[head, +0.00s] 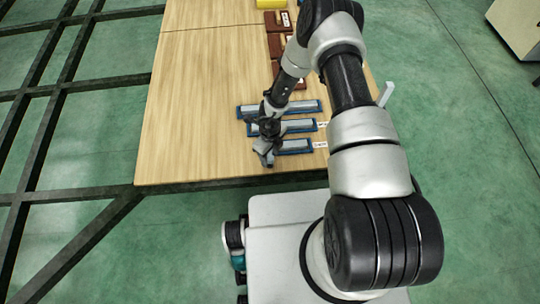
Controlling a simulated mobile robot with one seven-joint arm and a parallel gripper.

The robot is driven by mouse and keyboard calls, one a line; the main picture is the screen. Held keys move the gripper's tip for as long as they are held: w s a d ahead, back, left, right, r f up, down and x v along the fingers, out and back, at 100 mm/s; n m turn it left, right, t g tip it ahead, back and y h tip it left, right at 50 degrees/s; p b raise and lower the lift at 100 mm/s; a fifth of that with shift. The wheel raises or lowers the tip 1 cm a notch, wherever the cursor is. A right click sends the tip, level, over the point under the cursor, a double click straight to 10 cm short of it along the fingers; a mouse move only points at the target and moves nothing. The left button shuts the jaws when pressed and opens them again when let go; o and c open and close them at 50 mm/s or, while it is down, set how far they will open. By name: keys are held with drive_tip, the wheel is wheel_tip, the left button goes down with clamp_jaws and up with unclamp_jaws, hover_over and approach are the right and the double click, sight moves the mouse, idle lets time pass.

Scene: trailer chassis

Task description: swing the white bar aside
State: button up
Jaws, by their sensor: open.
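A short white bar (386,94) shows just right of my arm, near the right edge of the wooden table. It stands tilted, and its lower end is close to my arm, so I cannot tell what it is fixed to. My gripper (266,159) is over the front part of the table, well to the left of the white bar and apart from it. It points down, is open, and appears to hold nothing. It covers the left part of the nearest blue tray.
Blue trays with grey pieces (279,107) lie under my gripper on the table (190,120). Brown blocks (277,21) and a yellow item (270,3) lie farther back. The table's left half is clear. Dark chassis beams (75,85) cross the green floor at left.

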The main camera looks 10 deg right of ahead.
clamp_jaws()
drive_tip(key=shift+m, duration=0.3)
drive_tip(key=m, duration=0.3)
drive_tip(key=shift+m+b, duration=0.3)
drive_tip(key=m, duration=0.4)
drive_tip(key=shift+m+b, duration=0.3)
drive_tip(key=shift+b, duration=0.1)
drive_tip(key=m+b, duration=0.1)
drive_tip(key=m, duration=0.3)
drive_tip(key=m+b, duration=0.1)
drive_tip(key=m, duration=0.4)
idle(0.3)
